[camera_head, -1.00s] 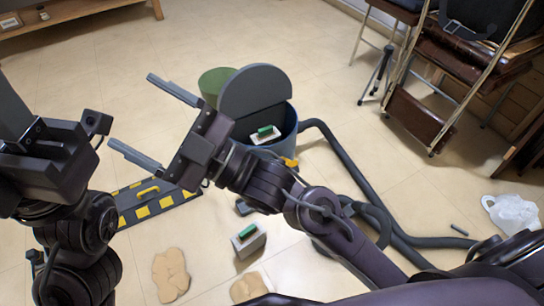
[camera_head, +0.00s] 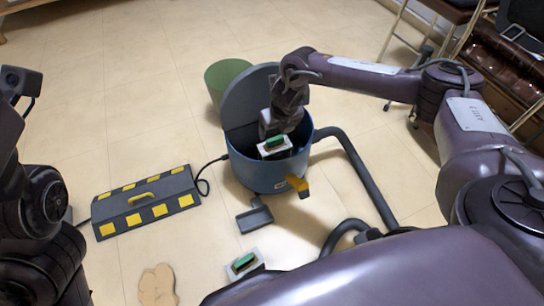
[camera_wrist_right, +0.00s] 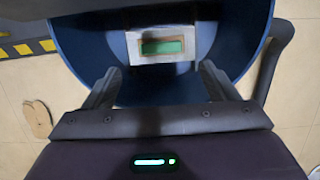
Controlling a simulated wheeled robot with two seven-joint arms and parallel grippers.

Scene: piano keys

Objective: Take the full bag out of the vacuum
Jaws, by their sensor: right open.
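The vacuum is a blue round canister (camera_head: 262,178) in the head view, with its grey lid (camera_head: 247,98) swung up. The full bag (camera_head: 274,147) sits inside it, showing a white top with a green centre. The bag also shows in the right wrist view (camera_wrist_right: 162,47). My right gripper (camera_wrist_right: 158,72) is open over the canister's mouth, with a finger on either side below the bag's top in that view. It looks apart from the bag. In the head view its fingers are mostly hidden. Only my left arm shows; its gripper is out of frame.
A similar white-and-green piece (camera_head: 243,264) lies on the floor in front. A black-and-yellow block (camera_head: 147,203) stands left, a green bin (camera_head: 222,84) behind. A dark hose (camera_head: 362,175) runs right. A tan pad (camera_head: 157,285) lies front left.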

